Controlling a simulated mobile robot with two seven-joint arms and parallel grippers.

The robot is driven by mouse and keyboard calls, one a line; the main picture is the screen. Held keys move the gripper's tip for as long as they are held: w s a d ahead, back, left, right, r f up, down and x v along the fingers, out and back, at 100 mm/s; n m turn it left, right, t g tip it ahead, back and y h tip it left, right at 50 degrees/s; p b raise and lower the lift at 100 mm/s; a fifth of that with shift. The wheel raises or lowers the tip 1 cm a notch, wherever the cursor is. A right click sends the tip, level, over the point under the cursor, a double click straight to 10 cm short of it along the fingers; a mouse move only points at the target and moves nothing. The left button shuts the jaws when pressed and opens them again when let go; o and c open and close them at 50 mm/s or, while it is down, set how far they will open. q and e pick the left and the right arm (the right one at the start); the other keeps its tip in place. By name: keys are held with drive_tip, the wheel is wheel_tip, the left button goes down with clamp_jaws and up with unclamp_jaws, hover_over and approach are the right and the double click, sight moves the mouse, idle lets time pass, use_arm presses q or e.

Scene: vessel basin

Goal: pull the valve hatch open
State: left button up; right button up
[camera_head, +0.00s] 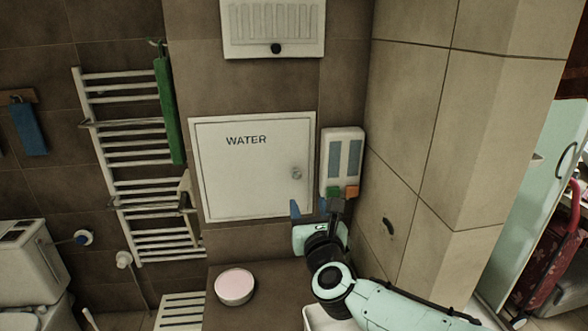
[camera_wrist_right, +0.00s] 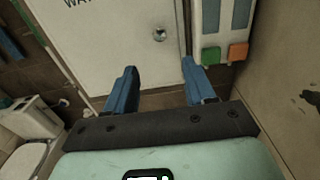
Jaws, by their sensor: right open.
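The valve hatch (camera_head: 245,175) is a white square panel marked WATER in the brown tiled wall. It looks closed, its door flat within its frame. Its small round silver knob (camera_head: 296,173) sits near the right edge. In the right wrist view the hatch (camera_wrist_right: 110,42) fills the upper middle, with the knob (camera_wrist_right: 160,34) just beyond the fingertips. My right gripper (camera_head: 309,207) is below the knob, by the hatch's lower right corner. In the right wrist view its blue fingers (camera_wrist_right: 159,67) are apart with nothing between them. My left gripper is not in view.
A white wall unit (camera_head: 342,150) with green and orange parts hangs close right of the hatch. A tiled wall (camera_head: 400,130) juts out farther right. A towel rail (camera_head: 130,140) is left. A round pink-topped container (camera_head: 235,286) sits on the ledge below.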

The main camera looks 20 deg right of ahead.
sight(297, 175)
drive_tip(key=p+x, duration=0.3)
drive_tip(key=x, duration=1)
drive_tip(key=shift+r, duration=0.1)
drive_tip(key=shift+s, duration=0.1)
clamp_jaws()
